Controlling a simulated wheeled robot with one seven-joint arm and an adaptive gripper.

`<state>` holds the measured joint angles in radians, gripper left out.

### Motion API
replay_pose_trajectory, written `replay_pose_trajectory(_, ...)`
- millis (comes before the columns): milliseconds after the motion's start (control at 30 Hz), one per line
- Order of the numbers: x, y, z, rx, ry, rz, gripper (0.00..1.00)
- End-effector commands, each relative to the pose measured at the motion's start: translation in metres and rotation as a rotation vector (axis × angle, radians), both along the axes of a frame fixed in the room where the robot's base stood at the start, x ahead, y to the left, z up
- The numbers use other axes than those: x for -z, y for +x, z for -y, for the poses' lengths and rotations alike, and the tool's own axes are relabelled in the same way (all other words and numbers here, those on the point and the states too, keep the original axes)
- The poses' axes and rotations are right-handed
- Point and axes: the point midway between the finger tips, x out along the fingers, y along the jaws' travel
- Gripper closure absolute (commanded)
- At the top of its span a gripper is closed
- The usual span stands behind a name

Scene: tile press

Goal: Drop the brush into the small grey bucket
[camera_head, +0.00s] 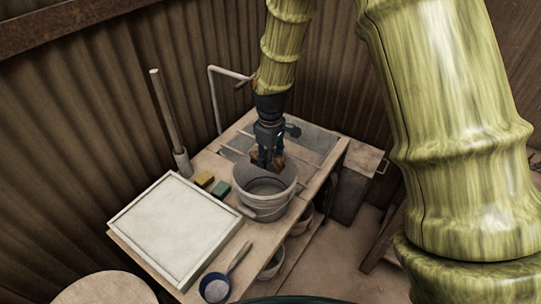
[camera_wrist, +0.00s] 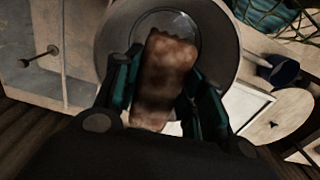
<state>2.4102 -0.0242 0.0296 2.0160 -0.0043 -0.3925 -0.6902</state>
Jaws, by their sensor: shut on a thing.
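The small grey bucket (camera_head: 265,200) stands on the wooden table in the head view, open at the top. Its round rim (camera_wrist: 107,38) and grey inside fill the upper middle of the wrist view. My gripper (camera_head: 267,160) points down over the back part of the bucket's mouth. Its fingers are shut on a brown, blocky thing, which I take to be the brush (camera_wrist: 165,68). In the wrist view the brush lies between the two dark green fingers, with the bucket behind it. In the head view, the brush shows only as small brown patches beside the fingers.
A white framed board (camera_head: 175,228) lies left of the bucket. A yellow block (camera_head: 204,179) and a green block (camera_head: 221,189) sit between them. A blue ladle or pan (camera_head: 215,287) is at the front. A pole (camera_head: 166,115) stands by the corrugated wall.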

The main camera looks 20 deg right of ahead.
Motion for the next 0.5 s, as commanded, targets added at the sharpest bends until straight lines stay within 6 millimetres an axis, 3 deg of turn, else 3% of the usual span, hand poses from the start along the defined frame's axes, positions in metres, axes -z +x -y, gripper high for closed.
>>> replay_pose_trajectory(33, 0.012, 0.001, 0.000, 0.000, -0.001, -0.002, 0.86)
replay_pose_trajectory(200, 0.027, 0.001, 0.000, 0.000, 0.000, -0.001, 0.86)
replay_pose_trajectory(500, 0.031, 0.001, 0.000, 0.000, 0.000, -0.001, 0.86)
